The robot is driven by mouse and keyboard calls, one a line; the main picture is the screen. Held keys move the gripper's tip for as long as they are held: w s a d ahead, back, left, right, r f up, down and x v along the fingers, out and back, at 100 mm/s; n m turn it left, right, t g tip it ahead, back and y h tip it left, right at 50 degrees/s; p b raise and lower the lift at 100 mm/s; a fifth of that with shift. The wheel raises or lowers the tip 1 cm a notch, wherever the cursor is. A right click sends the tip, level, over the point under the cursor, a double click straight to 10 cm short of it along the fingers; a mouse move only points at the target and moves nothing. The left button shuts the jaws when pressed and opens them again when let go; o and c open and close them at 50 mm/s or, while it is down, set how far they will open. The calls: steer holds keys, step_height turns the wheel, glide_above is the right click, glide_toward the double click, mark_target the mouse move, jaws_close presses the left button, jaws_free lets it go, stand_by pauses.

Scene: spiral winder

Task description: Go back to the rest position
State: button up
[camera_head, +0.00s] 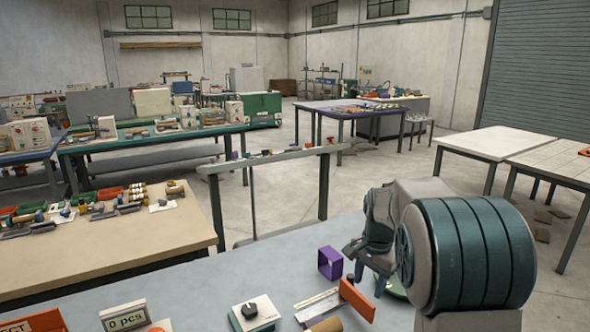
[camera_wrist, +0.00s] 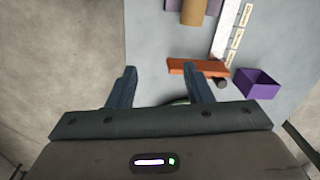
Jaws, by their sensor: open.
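My gripper (camera_head: 365,268) hangs over the right part of the grey work table (camera_head: 250,265), at the end of my arm. In the wrist view the two fingers of my gripper (camera_wrist: 157,85) are spread wide. Nothing is between them; only the table surface shows there. An orange block (camera_head: 357,299) is near the fingers, and in the wrist view this orange block (camera_wrist: 197,68) appears just beyond the right fingertip, partly overlapped by it. A purple open box (camera_head: 330,263) stands left of the gripper in the head view. No marker for the rest position shows.
A white strip (camera_head: 317,300) and a brown cylinder (camera_head: 328,325) lie in front of the gripper. A white device with a knob (camera_head: 254,313) and a "0 pcs" sign (camera_head: 124,318) stand farther left. The table's far middle is clear.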

steer(key=s+a+r+n+t, duration=0.1)
steer(key=s+n, duration=0.4)
steer(key=s, duration=0.8)
steer(key=s+a+r+n+t, duration=0.1)
steer(key=s+n, duration=0.4)
steer(key=s, duration=0.8)
steer(key=shift+s+a+r, duration=0.35)
